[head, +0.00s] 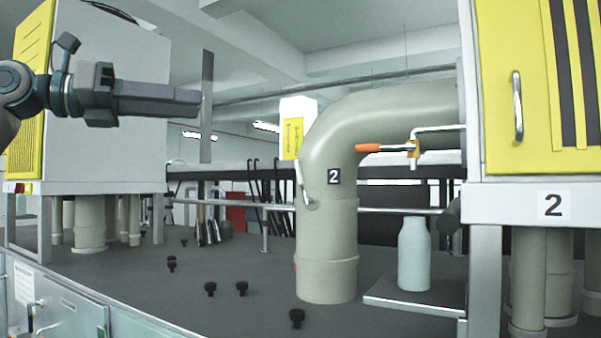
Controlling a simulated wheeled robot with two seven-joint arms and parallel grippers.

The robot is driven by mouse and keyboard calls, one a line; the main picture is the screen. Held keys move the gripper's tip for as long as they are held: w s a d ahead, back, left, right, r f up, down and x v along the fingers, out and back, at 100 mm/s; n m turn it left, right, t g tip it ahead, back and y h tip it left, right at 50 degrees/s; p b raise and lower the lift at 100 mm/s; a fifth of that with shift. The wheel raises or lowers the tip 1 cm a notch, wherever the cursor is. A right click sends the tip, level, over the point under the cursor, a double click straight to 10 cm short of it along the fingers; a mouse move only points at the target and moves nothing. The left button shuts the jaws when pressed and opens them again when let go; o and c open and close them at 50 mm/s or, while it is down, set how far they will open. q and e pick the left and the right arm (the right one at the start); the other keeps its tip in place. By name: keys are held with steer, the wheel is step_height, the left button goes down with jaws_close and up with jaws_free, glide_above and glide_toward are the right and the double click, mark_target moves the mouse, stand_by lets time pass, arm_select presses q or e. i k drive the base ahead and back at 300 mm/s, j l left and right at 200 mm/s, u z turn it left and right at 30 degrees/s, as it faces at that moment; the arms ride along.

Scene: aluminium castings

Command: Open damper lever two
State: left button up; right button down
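My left gripper (198,104) is at the upper left, pointing right, up and left of this lever in the picture and touching nothing visible. Its fingers show side-on as one dark block, so I cannot tell whether they are apart. My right gripper is out of view.
An orange-handled valve (383,148) is right of the duct. A pale bottle (414,254) stands on a small shelf (410,301). The right cabinet (513,199) is also marked "2". Several black knobs (297,317) lie on the dark deck (190,285). A thin rail runs behind.

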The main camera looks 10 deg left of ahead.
mark_target(300, 182)
steer(key=i, duration=1.15)
